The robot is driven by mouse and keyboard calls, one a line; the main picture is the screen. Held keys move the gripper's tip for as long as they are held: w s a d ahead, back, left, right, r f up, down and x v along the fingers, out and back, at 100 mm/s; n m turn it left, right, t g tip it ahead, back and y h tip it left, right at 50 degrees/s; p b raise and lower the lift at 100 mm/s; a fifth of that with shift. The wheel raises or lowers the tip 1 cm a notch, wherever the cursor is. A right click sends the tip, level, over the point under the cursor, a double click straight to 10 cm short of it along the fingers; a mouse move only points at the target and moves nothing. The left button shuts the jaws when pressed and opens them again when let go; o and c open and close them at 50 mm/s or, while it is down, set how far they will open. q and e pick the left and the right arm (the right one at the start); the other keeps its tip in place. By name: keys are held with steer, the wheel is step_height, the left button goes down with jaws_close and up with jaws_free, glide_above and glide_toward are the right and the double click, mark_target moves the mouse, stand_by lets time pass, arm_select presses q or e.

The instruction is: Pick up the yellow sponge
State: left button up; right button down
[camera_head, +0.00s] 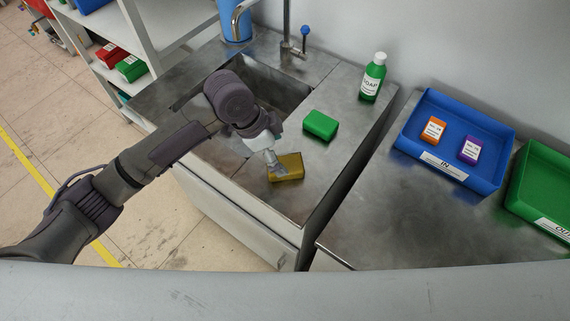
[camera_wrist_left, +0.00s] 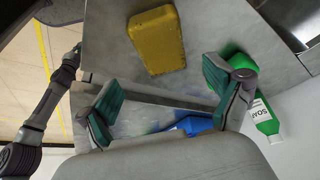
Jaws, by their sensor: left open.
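The yellow sponge (camera_head: 291,168) lies flat on the metal counter in front of the sink. My left gripper (camera_head: 273,162) is just above it, over its left side in the head view, and hides part of it. In the left wrist view the sponge (camera_wrist_left: 157,40) shows whole, beyond the open fingers and not between them. The left gripper (camera_wrist_left: 158,88) is open and empty, with green pads on its fingers. My right gripper is in neither view.
A green sponge (camera_head: 320,125) lies behind the yellow one, with a green soap bottle (camera_head: 373,77) further back. The sink basin (camera_head: 282,91) is behind my arm. A blue tray (camera_head: 408,143) and a green tray (camera_head: 541,178) stand on the right table.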

mark_target(288, 163)
arm_select(q)
steer(key=shift+x, duration=0.8)
steer(key=shift+a+p+x, duration=0.15)
steer(key=shift+p+x, duration=0.3)
steer(key=shift+x, duration=0.9)
steer(key=shift+a+p+x, duration=0.15)
steer(key=shift+p+x, duration=0.25)
steer(key=shift+x, duration=0.9)
steer(key=shift+w+f, duration=0.15)
steer(key=c, duration=1.1)
steer(key=shift+r, duration=0.65)
step_height(288, 163, up, 3)
steer(key=shift+f+b, duration=0.1)
steer(key=shift+b, duration=0.65)
steer(key=s+d+r+b, duration=0.1)
steer(key=d+r, duration=0.1)
steer(key=d, duration=0.1)
steer(key=s+d+r, duration=0.2)
steer(key=d, duration=0.2)
steer(key=s+d+r+b, duration=0.1)
steer(key=d+r, duration=0.2)
steer(key=shift+s+d+b, duration=0.25)
steer(key=shift+d+b, duration=0.05)
steer(key=shift+d, duration=0.1)
